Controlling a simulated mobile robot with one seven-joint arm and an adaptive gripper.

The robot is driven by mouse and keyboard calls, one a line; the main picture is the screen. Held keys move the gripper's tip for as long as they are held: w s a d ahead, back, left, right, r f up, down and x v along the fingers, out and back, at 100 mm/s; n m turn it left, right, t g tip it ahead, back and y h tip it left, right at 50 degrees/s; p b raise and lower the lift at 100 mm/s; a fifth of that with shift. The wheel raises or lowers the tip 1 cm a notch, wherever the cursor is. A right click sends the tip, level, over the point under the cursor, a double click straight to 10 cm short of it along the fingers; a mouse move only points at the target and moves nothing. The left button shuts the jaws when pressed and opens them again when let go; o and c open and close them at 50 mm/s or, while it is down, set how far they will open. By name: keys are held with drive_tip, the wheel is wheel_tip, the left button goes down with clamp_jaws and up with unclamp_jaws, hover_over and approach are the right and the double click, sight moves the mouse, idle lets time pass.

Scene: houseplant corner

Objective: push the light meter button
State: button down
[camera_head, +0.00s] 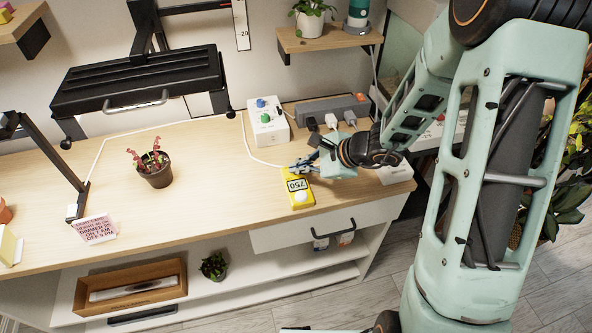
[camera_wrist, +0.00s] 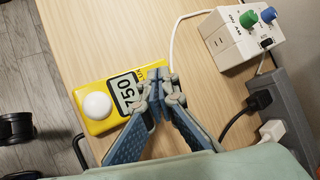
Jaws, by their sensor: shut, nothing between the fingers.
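The light meter (camera_head: 299,189) is a yellow block lying on the wooden table near its front edge. Its display reads 750, and it also shows in the wrist view (camera_wrist: 101,119). My gripper (camera_wrist: 158,72) is shut and empty. I cannot tell whether the tips touch the meter.
A white box with blue and green knobs (camera_head: 268,121) stands behind the meter. A grey power strip (camera_head: 331,107) with plugs (camera_wrist: 260,101) lies to its right. A white cable (camera_wrist: 178,34) runs across the table. A potted red plant (camera_head: 155,171) stands to the left, with clear table between.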

drive_tip(key=shift+f, duration=0.15)
drive_tip(key=shift+f+b, duration=0.35)
drive_tip(key=shift+b, duration=0.4)
drive_tip(key=shift+r, duration=0.45)
wheel_tip(320, 180, up, 6)
drive_tip(key=p, duration=0.4)
drive_tip(key=shift+r+p, duration=0.1)
drive_tip(key=shift+p, duration=0.3)
idle(0.3)
